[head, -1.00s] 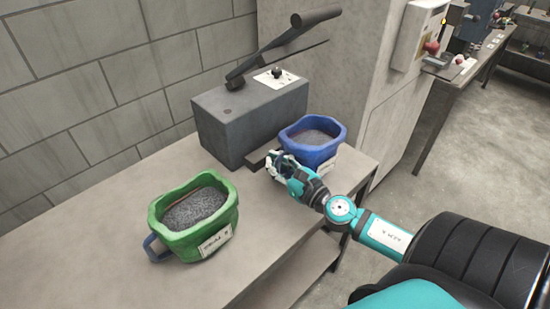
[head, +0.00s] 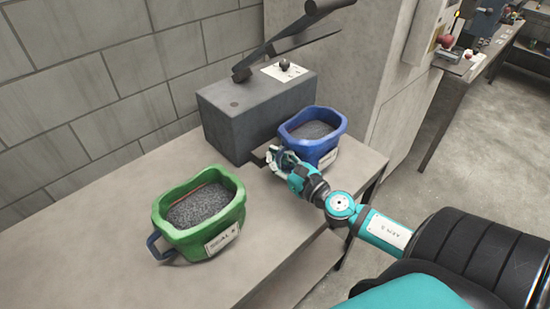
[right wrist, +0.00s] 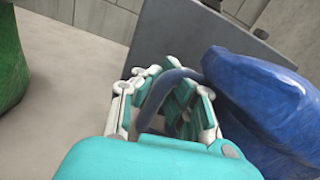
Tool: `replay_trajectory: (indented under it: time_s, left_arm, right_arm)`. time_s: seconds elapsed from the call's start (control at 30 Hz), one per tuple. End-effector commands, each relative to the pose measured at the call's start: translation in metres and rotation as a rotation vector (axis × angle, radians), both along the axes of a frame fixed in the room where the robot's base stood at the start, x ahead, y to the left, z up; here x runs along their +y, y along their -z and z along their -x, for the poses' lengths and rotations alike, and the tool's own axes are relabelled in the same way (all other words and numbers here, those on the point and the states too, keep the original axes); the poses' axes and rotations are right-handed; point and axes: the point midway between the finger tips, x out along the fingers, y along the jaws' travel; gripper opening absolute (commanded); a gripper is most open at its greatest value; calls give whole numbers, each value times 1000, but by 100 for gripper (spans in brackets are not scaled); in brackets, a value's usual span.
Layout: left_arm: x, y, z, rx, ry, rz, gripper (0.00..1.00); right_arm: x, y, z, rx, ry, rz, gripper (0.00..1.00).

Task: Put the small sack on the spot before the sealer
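A blue sack (head: 325,148) with grey grains inside stands upright at the front right of the sealer (head: 222,125); it fills the right side of the right wrist view (right wrist: 265,105). It looks smaller than the green sack (head: 220,222), but is also farther off. My right gripper (head: 277,157) is at the blue sack's left side. In the right wrist view its fingers close around a blue strap handle (right wrist: 158,95). Whether the sack's base touches the table is hidden. The green sack stands at the table's front left. My left gripper is out of view.
The grey table (head: 95,215) is bare left of the green sack, and between it and my right arm. The sealer's lever (head: 290,38) rises above its box. A block wall is behind; a pale cabinet (head: 395,110) stands right of the table.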

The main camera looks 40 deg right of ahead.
Motion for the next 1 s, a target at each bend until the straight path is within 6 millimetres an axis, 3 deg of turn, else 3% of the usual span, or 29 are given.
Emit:
replay_trajectory:
  time_s: [0.2,0.47,0.77,1.0]
  left_arm:
    - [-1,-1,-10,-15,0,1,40]
    - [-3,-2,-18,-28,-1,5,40]
    - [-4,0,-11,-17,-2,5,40]
    - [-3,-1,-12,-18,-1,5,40]
  right_arm:
    - [0,-2,-1,-4,1,3,1]
    - [0,-1,0,-1,0,1,33]
    - [1,3,4,6,-1,-8,33]
    - [-1,1,35,1,4,-11,33]
